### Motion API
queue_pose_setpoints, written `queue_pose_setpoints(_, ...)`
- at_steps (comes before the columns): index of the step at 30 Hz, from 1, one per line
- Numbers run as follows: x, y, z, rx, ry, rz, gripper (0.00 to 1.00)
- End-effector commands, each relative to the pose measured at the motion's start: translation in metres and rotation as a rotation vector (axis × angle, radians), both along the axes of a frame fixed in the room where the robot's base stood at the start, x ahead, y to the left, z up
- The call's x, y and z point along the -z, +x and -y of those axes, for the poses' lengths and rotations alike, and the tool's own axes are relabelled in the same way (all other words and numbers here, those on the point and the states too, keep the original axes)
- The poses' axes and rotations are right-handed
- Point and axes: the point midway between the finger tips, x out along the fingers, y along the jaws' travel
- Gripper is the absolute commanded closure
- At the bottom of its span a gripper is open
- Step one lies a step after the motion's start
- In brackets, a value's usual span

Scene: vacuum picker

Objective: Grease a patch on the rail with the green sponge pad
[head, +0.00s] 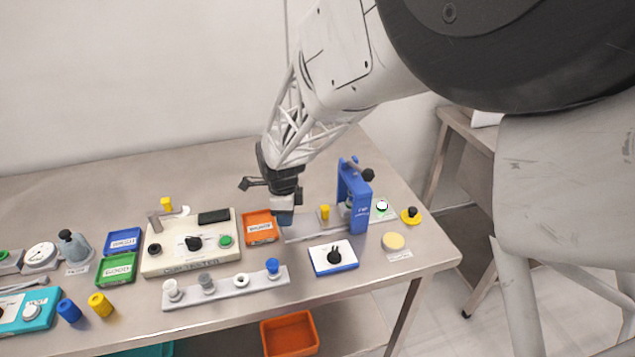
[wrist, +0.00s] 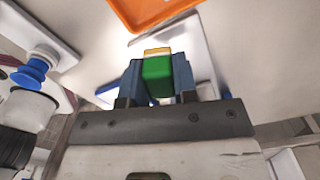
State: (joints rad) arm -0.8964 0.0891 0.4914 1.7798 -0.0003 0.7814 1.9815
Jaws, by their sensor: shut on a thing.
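My gripper (wrist: 157,85) is shut on the green sponge pad (wrist: 157,76), a green block with a yellow-orange far end, between the blue fingers. In the head view my gripper (head: 285,213) points down above the left end of a pale strip that looks like the rail (head: 300,234). The fingers hide the pad there. A pale strip also shows beyond the pad in the wrist view (wrist: 180,38). I cannot tell whether the pad touches it. A yellow knob (head: 325,212) stands on the strip, and a blue frame (head: 358,200) straddles it farther right.
An orange tray (head: 258,241) lies just left of my gripper. In front are a rack of cups (head: 240,293) and a blue-edged box with a black knob (head: 333,271). A round cream pad (head: 393,241) lies at right, near the table edge.

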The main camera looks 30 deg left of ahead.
Motion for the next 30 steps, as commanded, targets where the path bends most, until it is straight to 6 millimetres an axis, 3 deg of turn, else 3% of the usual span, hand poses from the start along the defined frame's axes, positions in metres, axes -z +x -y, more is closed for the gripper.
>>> queue_pose_setpoints(8, 0.028, 0.0, 0.0, 0.0, 0.0, -0.001, 0.92)
queue_pose_setpoints(30, 0.03, 0.046, 0.046, 0.002, 0.0, -0.001, 0.92)
